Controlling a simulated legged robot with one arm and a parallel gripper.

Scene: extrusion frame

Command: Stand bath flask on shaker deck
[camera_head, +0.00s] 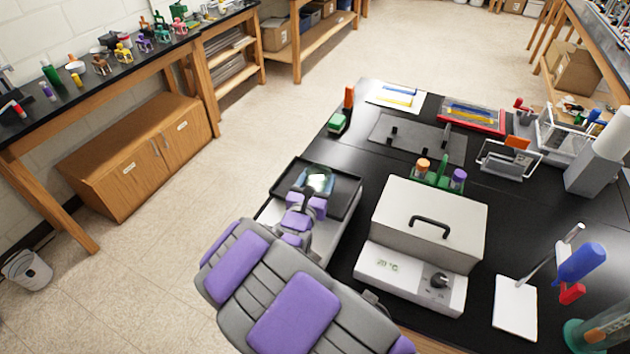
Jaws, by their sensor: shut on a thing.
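A clear, rounded glass flask (319,177) is held in my gripper (311,193), which is shut on it. The flask is over the shaker deck (342,198), a black rimmed tray on a light grey base at the near left of the black bench. My gripper covers the flask's near side. I cannot tell whether the flask's bottom touches the deck. The water bath (430,205), a pale box with a closed lid, a black handle and a dial, stands to the right of the deck.
A green rack (437,177) with orange- and purple-capped tubes stands behind the bath. A dark plate with black posts (415,137) lies farther back. A green block with an orange upright (341,118) stands beyond the deck. A white plate stand (515,308) is at right.

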